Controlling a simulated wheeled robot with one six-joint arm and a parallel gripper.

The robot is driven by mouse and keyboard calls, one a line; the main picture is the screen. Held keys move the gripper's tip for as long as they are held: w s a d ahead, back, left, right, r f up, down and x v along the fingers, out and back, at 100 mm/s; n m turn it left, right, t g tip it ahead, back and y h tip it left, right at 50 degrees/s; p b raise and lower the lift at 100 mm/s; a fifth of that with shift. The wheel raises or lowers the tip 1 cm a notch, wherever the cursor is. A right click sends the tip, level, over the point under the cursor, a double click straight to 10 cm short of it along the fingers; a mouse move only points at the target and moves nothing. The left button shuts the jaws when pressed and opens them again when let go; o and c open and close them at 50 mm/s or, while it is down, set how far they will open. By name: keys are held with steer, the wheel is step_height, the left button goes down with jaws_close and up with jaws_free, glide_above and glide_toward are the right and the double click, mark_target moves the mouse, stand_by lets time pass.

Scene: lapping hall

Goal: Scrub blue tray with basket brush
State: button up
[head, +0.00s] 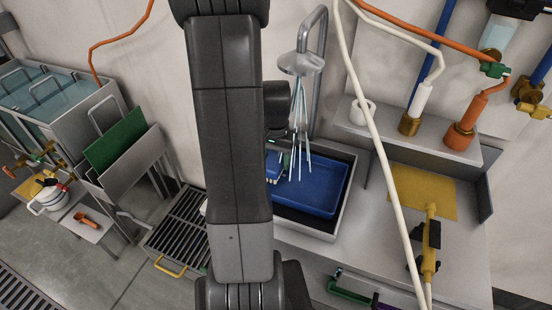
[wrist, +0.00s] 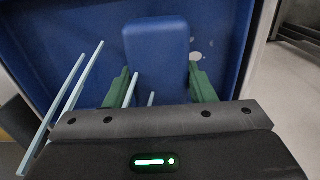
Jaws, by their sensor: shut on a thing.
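The blue tray (head: 325,190) lies in the sink below the shower head, just right of my arm. It fills much of the wrist view (wrist: 225,30), with a few pale spots (wrist: 195,56) on it. My gripper (wrist: 159,88) has green fingers shut on a blue brush (wrist: 157,45), held over the tray. In the head view the brush (head: 273,164) is at the tray's left side, partly hidden by my arm. I cannot tell whether its bristles touch the tray.
The shower head (head: 300,64) pours pale streams (head: 301,115) into the tray, close to my gripper. A white hose (head: 375,140) hangs across the right. A white basket (head: 50,198) with tools stands far left. A dark grate (head: 180,230) lies left of the sink.

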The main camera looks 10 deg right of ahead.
steer(key=shift+f+b, duration=0.75)
steer(key=shift+f, duration=0.2)
stand_by(0.3)
steer(key=shift+w+a+r, duration=0.1)
steer(key=shift+w+a, duration=0.45)
steer(key=shift+a, duration=0.2)
steer(key=shift+w+a+r, duration=0.1)
steer(key=shift+w+a, duration=0.4)
steer(key=shift+a, duration=0.25)
steer(key=shift+f, duration=0.2)
steer(key=shift+s+d+f, duration=0.15)
steer(key=shift+s+d, duration=0.45)
steer(key=shift+d, duration=0.1)
steer(key=shift+s+d+f, duration=0.1)
steer(key=shift+s+d, duration=0.5)
steer(key=shift+d, duration=0.1)
steer(key=shift+c, duration=0.4)
step_height(320, 180, up, 6)
steer(key=p, duration=0.4)
steer(key=shift+w+d+r, duration=0.1)
steer(key=shift+w+r, duration=0.05)
